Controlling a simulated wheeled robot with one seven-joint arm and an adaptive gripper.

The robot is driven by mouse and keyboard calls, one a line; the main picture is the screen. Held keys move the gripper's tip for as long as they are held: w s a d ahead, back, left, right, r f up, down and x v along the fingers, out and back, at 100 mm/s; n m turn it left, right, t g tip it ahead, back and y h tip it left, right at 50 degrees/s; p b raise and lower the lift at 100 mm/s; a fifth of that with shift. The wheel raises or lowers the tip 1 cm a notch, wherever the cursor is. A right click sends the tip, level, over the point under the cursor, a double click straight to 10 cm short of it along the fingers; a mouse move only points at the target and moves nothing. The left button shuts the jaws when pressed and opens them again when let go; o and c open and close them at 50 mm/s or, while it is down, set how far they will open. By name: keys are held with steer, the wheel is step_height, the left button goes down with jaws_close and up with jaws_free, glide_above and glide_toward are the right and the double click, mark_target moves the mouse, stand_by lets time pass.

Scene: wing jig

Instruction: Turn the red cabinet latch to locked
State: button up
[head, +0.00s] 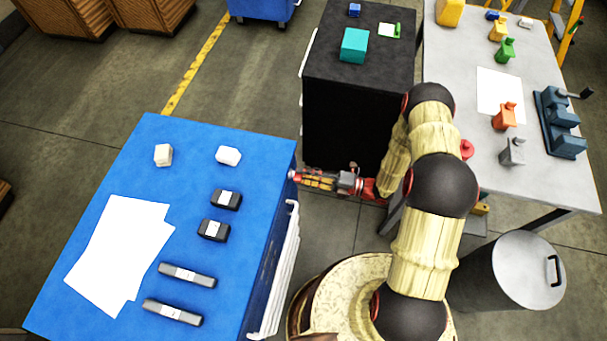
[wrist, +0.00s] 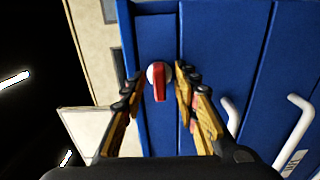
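The red cabinet latch (wrist: 160,84) shows in the wrist view, a red handle on a round white base on a blue cabinet face (wrist: 156,35). The handle points down in that picture. My gripper (wrist: 159,90) is open, with one finger on each side of the latch.
White handles (wrist: 297,115) stand out from the blue cabinet beside the latch. A black cabinet (head: 345,120) stands behind my gripper. A grey table (head: 455,60) with several tools and a grey bin (head: 520,275) are to the right. Papers and several small blocks lie on the blue cabinet top.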

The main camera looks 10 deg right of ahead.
steer(key=v, duration=1.1)
steer(key=shift+d, duration=0.3)
